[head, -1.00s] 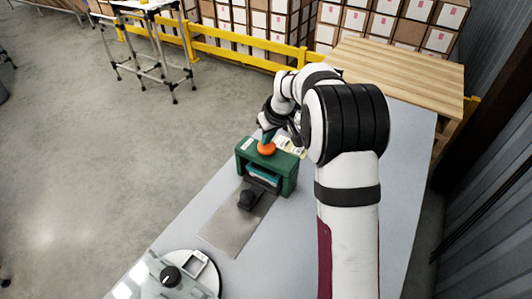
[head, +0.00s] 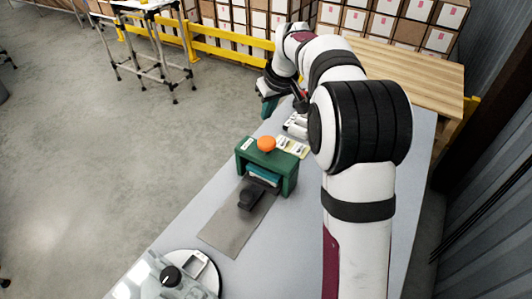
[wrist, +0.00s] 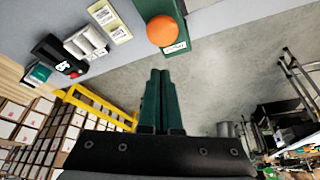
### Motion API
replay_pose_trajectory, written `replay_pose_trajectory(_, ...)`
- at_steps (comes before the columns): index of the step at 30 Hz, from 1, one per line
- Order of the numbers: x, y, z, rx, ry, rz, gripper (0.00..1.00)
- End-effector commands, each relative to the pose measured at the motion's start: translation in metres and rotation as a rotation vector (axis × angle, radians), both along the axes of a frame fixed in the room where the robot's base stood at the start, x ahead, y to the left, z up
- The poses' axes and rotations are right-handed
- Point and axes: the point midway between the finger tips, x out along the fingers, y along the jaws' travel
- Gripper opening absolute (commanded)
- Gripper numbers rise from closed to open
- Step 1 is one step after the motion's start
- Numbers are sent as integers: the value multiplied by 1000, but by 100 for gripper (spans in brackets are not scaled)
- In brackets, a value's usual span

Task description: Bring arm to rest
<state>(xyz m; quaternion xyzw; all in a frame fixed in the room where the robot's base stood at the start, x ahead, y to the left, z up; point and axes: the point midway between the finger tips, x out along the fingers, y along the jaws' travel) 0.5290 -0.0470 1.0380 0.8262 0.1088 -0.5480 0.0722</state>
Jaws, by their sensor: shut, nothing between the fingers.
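My gripper (head: 270,106) is raised above the far left edge of the grey table (head: 215,207), beyond the green stand. In the wrist view its two green fingers (wrist: 161,75) are together with nothing between them. The green stand (head: 290,184) has an orange ball-like knob (head: 266,143) on top, and the knob also shows in the wrist view (wrist: 161,31). My gripper is apart from the stand and the knob. A dark block (head: 247,198) sits in front of the stand on a flat grey-brown plate (head: 226,233).
Yellow-and-white labels (wrist: 115,27), white cylinders (wrist: 87,43) and a black device (wrist: 55,55) lie beyond the stand. A round white base with a dark knob (head: 170,276) stands at the near end. A yellow rail (head: 230,51) and stacked cartons (head: 405,27) are behind.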

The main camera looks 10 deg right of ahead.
Motion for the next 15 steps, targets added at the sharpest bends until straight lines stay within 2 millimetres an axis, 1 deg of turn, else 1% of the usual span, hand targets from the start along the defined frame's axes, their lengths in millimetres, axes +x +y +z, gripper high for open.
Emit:
replay_pose_trajectory(8, 0, 0, 0, 0, 0, 0, 0)
replay_pose_trajectory(10, -6, 2, 2, 6, 7, -9, 0)
replay_pose_trajectory(11, -14, 6, 6, 14, 15, -23, 0)
replay_pose_trajectory(13, -53, 20, 17, 50, 62, -86, 0)
replay_pose_trajectory(14, -77, 27, 22, 69, 92, -127, 0)
replay_pose_trajectory(15, -115, 38, 26, 96, 138, -189, 0)
